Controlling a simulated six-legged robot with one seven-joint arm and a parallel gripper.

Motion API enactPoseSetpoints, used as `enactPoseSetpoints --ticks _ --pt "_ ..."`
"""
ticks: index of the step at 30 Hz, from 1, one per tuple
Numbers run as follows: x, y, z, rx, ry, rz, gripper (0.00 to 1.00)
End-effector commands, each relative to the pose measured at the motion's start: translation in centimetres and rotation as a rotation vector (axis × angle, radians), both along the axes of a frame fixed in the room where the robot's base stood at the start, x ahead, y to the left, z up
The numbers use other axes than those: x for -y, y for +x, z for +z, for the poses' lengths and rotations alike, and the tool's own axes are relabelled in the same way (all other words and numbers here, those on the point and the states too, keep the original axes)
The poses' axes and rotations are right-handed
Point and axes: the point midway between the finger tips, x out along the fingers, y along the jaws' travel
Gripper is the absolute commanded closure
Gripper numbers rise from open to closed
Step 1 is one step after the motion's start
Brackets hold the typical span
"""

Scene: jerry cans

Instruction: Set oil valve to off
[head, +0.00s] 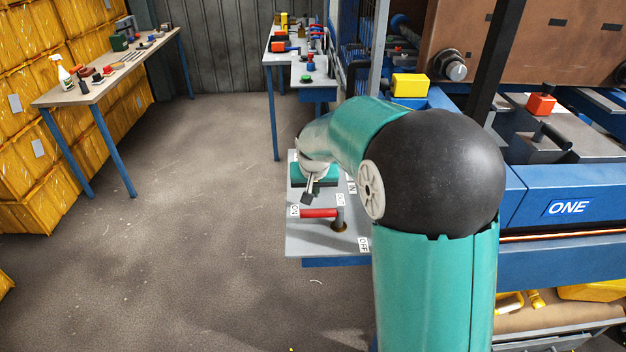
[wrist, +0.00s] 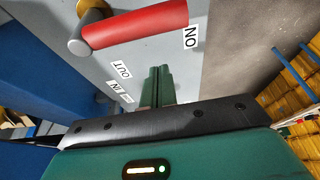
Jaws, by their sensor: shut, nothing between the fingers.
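The oil valve is a red lever (head: 318,212) on a grey panel (head: 305,240). Its pivot is at the right end, and the lever points left to the ON label (head: 295,211). The OFF label (head: 363,244) is at the panel's right front. In the wrist view the red lever (wrist: 137,22) runs from its grey pivot (wrist: 82,45) toward the ON label (wrist: 191,37). My gripper (head: 307,197) is over the panel, just behind the lever. In the wrist view its green fingers (wrist: 158,85) are together and empty, apart from the lever.
IN and OUT labels (wrist: 121,70) mark the panel beside the lever. The blue machine marked ONE (head: 568,208) stands to the right. A table with tools (head: 105,82) and yellow crates (head: 25,160) are at left. The floor left of the panel is clear.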

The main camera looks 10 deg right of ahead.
Motion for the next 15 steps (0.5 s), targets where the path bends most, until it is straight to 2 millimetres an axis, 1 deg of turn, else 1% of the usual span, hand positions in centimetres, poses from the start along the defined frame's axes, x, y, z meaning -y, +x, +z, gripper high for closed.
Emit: enactPoseSetpoints --ticks 1,6,10,15 --pt "-0.3 -0.8 0.1 0.002 0.0 0.003 1.0" --pt "-0.8 -2.4 -0.2 0.003 0.001 0.003 1.0" --pt "-0.9 -2.9 -0.4 0.001 0.0 0.001 1.0" --pt "-0.9 -3.0 -0.4 0.002 0.0 0.001 1.0"
